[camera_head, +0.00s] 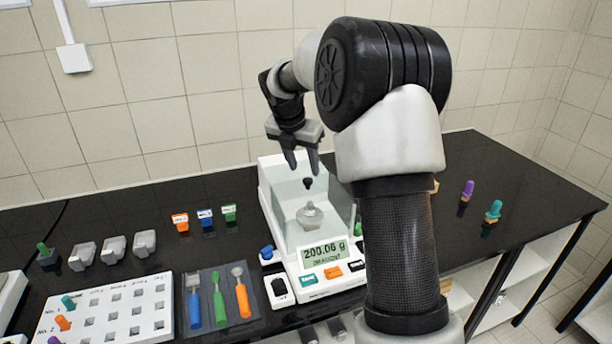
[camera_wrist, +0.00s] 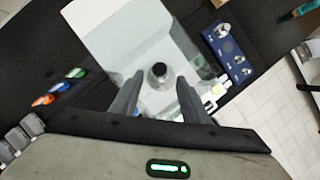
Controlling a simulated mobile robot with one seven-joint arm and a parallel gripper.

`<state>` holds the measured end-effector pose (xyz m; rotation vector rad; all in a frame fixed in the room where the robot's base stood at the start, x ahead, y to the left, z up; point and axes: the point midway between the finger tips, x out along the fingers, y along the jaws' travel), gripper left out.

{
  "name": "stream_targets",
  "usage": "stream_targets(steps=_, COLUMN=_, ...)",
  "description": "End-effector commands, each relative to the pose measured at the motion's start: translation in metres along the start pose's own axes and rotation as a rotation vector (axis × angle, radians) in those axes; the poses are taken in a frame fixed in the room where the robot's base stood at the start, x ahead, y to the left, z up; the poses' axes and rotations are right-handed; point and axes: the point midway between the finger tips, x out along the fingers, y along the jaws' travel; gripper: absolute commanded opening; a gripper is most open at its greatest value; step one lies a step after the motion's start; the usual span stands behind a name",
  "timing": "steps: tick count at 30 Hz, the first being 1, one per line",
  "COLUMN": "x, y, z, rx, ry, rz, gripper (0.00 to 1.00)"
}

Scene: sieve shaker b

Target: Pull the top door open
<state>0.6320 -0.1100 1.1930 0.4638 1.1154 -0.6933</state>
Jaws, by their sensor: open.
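The balance (camera_head: 337,272) stands on the black bench, its display reading 200.06 g. Its glass draught shield encloses a metal weight (camera_head: 310,214) on the pan. The top door (camera_head: 290,178) appears as a clear panel with a small black knob (camera_head: 307,183); the knob also shows in the wrist view (camera_wrist: 159,70). My gripper (camera_head: 301,165) is above the shield, pointing down, with its fingers apart and empty. In the wrist view the fingers (camera_wrist: 161,95) are on either side of the knob in the picture; I cannot tell whether they are level with it.
Orange, blue and green labelled blocks (camera_head: 205,216) stand left of the balance. A tray of coloured tools (camera_head: 218,300) and a white holed rack (camera_head: 108,311) lie front left. A purple peg (camera_head: 468,188) and a teal peg (camera_head: 494,209) stand on the right. A tiled wall is behind.

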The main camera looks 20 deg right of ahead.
Motion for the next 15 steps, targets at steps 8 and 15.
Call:
stream_targets(steps=8, x=0.042, y=0.000, z=0.000, rx=0.000, ry=0.000, rz=-0.001, gripper=0.42)
stream_targets(steps=15, x=0.051, y=0.000, z=0.000, rx=0.001, ry=-0.001, rz=0.000, gripper=0.42)
